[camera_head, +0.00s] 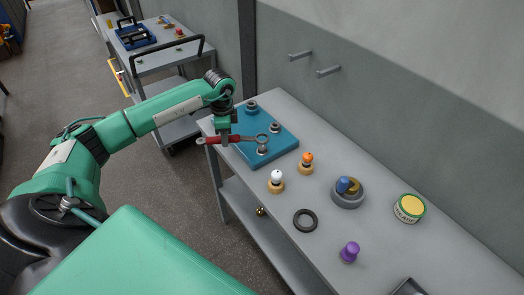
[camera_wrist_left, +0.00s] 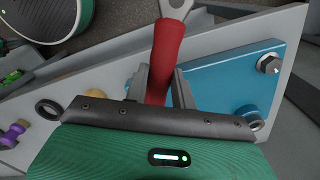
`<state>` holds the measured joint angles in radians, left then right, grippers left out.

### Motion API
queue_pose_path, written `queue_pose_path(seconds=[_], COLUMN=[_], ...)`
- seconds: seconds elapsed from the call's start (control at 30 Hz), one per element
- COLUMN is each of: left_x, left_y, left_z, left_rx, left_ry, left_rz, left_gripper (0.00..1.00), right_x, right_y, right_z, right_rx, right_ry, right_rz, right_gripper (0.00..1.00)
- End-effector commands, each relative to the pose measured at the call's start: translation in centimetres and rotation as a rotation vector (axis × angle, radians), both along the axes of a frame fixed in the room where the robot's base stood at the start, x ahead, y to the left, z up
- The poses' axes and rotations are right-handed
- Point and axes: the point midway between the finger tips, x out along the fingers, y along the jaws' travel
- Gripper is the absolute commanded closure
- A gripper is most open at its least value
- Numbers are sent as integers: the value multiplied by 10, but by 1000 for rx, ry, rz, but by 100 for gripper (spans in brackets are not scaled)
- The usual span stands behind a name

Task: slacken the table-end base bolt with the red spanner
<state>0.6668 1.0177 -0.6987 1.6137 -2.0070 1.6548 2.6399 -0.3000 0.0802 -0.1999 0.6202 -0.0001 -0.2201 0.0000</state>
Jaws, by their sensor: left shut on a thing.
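Another bolt (camera_head: 275,127) and a back bolt (camera_head: 251,105) stand on the plate. In the wrist view the spanner's head is cut off at the top edge. My right gripper is out of view.
White-topped (camera_head: 277,176) and orange-topped (camera_head: 307,158) pieces, a black ring (camera_head: 305,220), a grey bowl (camera_head: 347,199), a purple piece (camera_head: 349,252) and a yellow-lidded tin (camera_head: 409,208) stand on the grey table. A wall with two pegs (camera_head: 328,71) rises behind.

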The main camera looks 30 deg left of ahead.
Motion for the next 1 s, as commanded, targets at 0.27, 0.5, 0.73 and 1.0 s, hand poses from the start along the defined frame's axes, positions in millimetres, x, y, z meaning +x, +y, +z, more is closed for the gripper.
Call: queue_pose_path(seconds=[0.27,0.5,0.73,1.0], left_x=[0,0,0,-6], left_y=[0,0,0,9], left_z=[23,39,39,46], left_rx=[-1,-1,0,1], left_ry=[-2,-1,0,0], left_rz=[0,0,0,1], left_gripper=[100,100,100,100], right_x=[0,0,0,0], right_y=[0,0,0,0], right_z=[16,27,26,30], right_rx=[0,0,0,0], right_ry=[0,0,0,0], right_rz=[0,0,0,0], right_gripper=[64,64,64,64])
